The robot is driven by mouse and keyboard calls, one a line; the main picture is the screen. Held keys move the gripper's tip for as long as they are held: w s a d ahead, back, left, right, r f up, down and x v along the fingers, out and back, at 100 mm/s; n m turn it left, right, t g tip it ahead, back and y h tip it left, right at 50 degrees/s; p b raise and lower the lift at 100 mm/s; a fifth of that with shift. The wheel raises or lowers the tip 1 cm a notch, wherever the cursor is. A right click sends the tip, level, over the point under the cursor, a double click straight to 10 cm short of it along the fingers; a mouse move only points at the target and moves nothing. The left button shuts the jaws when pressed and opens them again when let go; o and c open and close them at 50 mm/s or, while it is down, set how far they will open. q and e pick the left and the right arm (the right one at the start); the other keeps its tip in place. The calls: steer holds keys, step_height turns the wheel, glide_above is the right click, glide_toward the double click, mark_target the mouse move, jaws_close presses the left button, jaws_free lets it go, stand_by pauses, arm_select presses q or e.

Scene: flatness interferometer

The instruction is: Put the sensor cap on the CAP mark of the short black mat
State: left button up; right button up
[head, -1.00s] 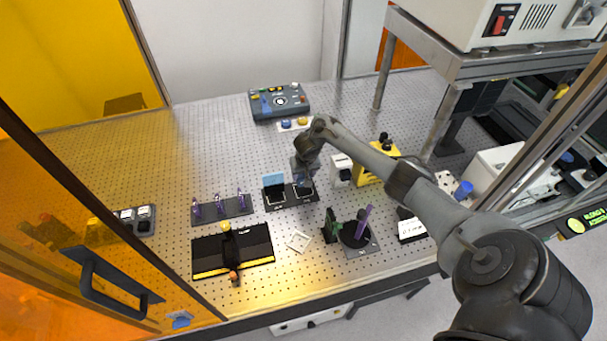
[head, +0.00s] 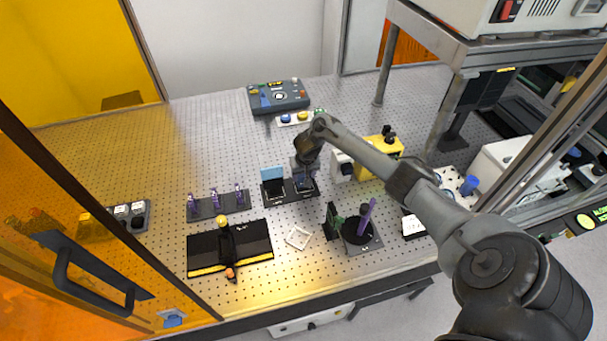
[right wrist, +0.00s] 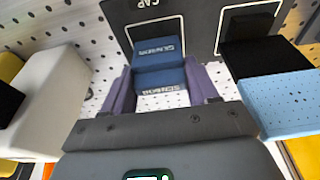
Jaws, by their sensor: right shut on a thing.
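The sensor cap (right wrist: 160,72) is a dark blue block with white SENSOR lettering, held between the two fingers of my right gripper (right wrist: 162,85). The short black mat (right wrist: 202,14) lies beyond it in the right wrist view, with the CAP lettering at its top edge. The cap overlaps the white outline of the CAP mark. I cannot tell whether it touches the mat. In the head view my right gripper (head: 305,180) is over the right part of the mat (head: 271,200), and the wrist partly hides the cap. My left gripper is not in view.
A black block (right wrist: 262,58) with a light blue plate (right wrist: 285,105) stands beside the cap on the mat's other mark. A white and black device (head: 342,166) and a yellow box (head: 376,168) stand close right of the gripper. A purple-post rack (head: 217,206) is left.

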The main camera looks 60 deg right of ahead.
stand_by(0.4)
steer(key=shift+f, duration=0.4)
steer(key=o, duration=0.9)
steer(key=shift+r, duration=0.1)
steer(key=shift+r+p, duration=0.3)
steer(key=shift+p, duration=0.3)
step_height(320, 180, up, 3)
steer(key=p, duration=0.4)
steer(key=shift+r, duration=0.2)
steer(key=shift+r+p, duration=1.45)
steer(key=shift+p, duration=0.75)
